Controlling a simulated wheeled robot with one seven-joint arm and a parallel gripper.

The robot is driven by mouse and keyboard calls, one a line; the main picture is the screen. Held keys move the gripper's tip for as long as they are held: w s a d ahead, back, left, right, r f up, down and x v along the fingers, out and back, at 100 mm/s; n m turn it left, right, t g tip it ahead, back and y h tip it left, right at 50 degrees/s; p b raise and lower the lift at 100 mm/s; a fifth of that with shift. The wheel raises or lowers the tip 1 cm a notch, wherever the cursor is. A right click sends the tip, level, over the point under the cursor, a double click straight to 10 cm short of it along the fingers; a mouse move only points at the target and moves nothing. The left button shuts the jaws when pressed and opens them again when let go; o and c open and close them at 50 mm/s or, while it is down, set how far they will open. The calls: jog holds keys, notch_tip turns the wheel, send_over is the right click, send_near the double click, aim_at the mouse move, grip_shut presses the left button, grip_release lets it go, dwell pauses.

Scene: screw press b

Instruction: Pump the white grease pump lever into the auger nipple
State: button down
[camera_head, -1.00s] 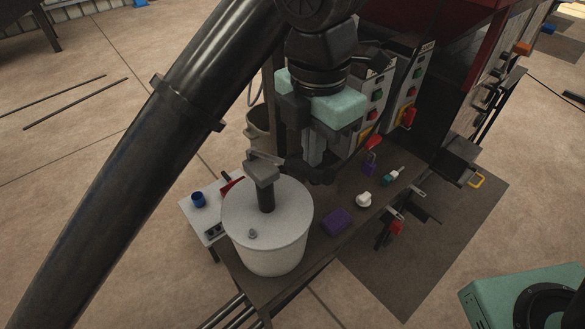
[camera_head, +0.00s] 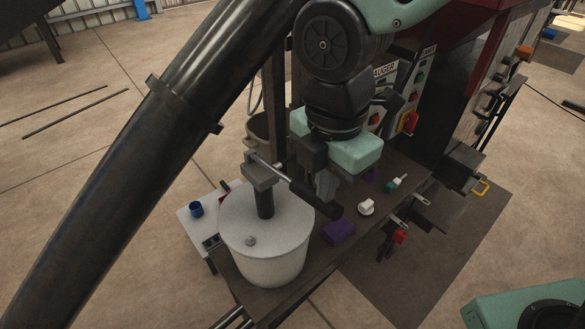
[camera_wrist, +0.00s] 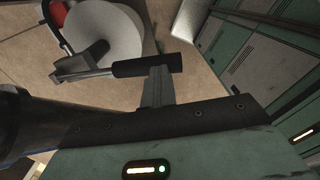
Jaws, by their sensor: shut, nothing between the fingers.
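The white grease pump (camera_head: 265,245) is a white bucket with a grey pump head (camera_head: 260,172) on a dark post in its lid. Its lever runs from the head down to the right and ends in a black grip (camera_head: 312,199). The lever and grip also show in the wrist view (camera_wrist: 135,68). My gripper (camera_head: 328,188) is shut with nothing between its fingers. Its fingertips (camera_wrist: 158,74) are at the grip, overlapping it in the wrist view; I cannot tell whether they touch. I cannot make out the auger nipple; an AUGER panel (camera_head: 385,72) stands behind my wrist.
A purple block (camera_head: 338,231), a white fitting (camera_head: 366,207) and a small green-and-white item (camera_head: 396,184) lie on the dark bench (camera_head: 300,285). A side shelf holds a blue cup (camera_head: 196,208). Red-handled parts (camera_head: 400,237) hang at the bench's right edge.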

jog(key=shift+s+d+f+b, duration=0.15)
jog(key=shift+f+b, duration=0.4)
jog(key=shift+f, duration=0.3)
jog(key=shift+s+d+f+b, duration=0.15)
jog(key=shift+f+b, duration=0.35)
jog(key=shift+f, duration=0.3)
jog(key=w+a+r+p, duration=0.1)
jog(key=r+p, duration=0.4)
jog(key=w+a+r+p, duration=0.1)
jog(key=w+r+p, duration=0.1)
jog(key=r+p, duration=0.3)
jog(key=shift+w+a, duration=0.25)
jog(key=shift+f, duration=0.1)
jog(key=shift+s+d+f+b, duration=0.15)
jog(key=shift+s+f+b, duration=0.1)
jog(key=shift+f+b, duration=0.35)
jog(key=shift+s+d+f+b, duration=0.35)
jog(key=shift+f+b, duration=0.2)
jog(key=shift+f, duration=0.35)
jog(key=shift+s+d+f+b, duration=0.2)
jog(key=shift+s+f+b, duration=0.3)
jog(key=shift+f, duration=0.35)
jog(key=shift+s+d+f+b, duration=0.35)
jog(key=shift+f+b, duration=0.2)
jog(key=shift+f, duration=0.35)
